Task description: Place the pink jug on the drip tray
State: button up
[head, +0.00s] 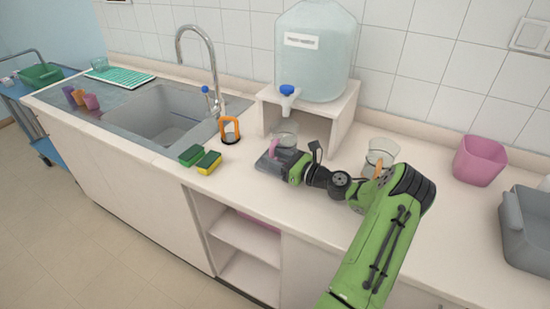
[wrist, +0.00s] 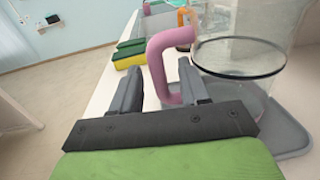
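The pink jug (head: 285,131) is clear with a pink handle, and stands in front of the dispenser shelf below the blue tap. The wrist view shows its pink handle (wrist: 160,60) and clear body close up. The grey drip tray (wrist: 292,140) lies under the jug, and the jug appears upright on it; part of its base is hidden. My gripper (wrist: 162,78) is open at the handle. One finger is on each side of the handle, with visible gaps. In the head view my gripper (head: 287,163) covers part of the tray.
A big water container (head: 318,60) stands on a shelf (head: 343,118) behind. A jug with an orange handle (head: 379,168) is right of the shelf. Sponges (head: 208,162) and an orange-handled item (head: 230,128) are left. A pink bin (head: 479,160) is far right.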

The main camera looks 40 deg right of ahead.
jog(key=shift+s+d+r, duration=0.1)
jog(key=shift+s, duration=0.15)
jog(key=p+v, duration=0.1)
jog(key=v, duration=1)
jog(key=w+a+n+g+y, duration=0.1)
jog(key=a+n+g, duration=0.1)
jog(key=a+n, duration=0.1)
jog(key=w+a+r+n+g+y, duration=0.1)
jog(key=w+a+n+g, duration=0.1)
jog(key=a, duration=0.3)
jog(key=w+a+n+g+y, duration=0.1)
jog(key=w+a+n+g, duration=0.1)
jog(key=a+n+g, duration=0.1)
jog(key=shift+w+a+r+n, duration=0.15)
jog(key=shift+w+a+n, duration=0.1)
jog(key=shift+a+n, duration=0.5)
jog(key=s+a+r+n+g+h, duration=0.3)
jog(key=s+a+r+n, duration=0.15)
jog(key=a+n, duration=0.45)
jog(key=s+a+r+n+g+h, duration=0.3)
jog(key=s+a+n, duration=0.2)
jog(key=a+n, duration=0.4)
jog(key=s+a+r+n+t+h, duration=0.1)
jog(key=s+n, duration=0.4)
jog(key=s, duration=0.5)
notch_tip(320, 180, up, 2)
jog(key=shift+s+a+r+n, duration=0.1)
jog(key=shift+s+a+n, duration=0.3)
jog(key=shift+a, duration=0.45)
